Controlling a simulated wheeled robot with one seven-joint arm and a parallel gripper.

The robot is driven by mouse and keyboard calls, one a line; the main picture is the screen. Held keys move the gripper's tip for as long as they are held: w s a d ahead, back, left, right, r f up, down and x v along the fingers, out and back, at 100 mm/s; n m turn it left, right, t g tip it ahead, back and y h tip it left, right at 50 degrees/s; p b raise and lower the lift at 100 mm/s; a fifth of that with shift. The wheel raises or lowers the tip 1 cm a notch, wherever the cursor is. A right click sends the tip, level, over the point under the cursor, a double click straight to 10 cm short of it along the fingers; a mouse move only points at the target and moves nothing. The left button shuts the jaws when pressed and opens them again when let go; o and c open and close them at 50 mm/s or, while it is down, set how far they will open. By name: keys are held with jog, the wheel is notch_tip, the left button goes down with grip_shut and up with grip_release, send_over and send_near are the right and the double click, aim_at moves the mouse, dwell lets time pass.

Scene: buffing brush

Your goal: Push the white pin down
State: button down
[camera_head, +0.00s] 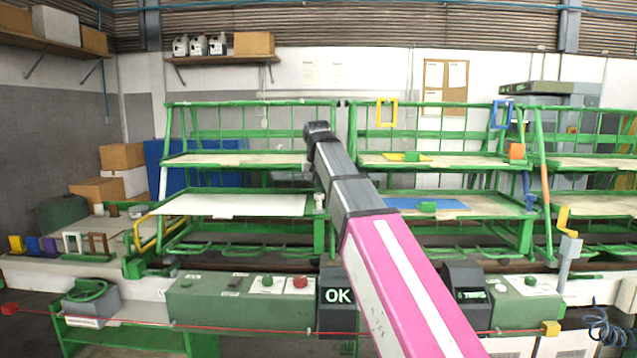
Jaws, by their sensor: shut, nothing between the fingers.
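I cannot tell for sure which thing is the white pin. My arm reaches up and forward across the middle of the view, hiding part of the machine and racks. My gripper (309,166) is at its far dark end, small in the picture, in front of the green racks. It is shut and empty, well above and left of the knob, and apart from it.
The left machine housing (200,305) carries a red button (300,282) on a white plate. An OK sign (338,296) stands beside my arm. A red cord (150,324) runs along the front. Green racks (240,160) with shelves stand behind.

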aim_at(319, 202)
jog(key=shift+f, duration=1.65)
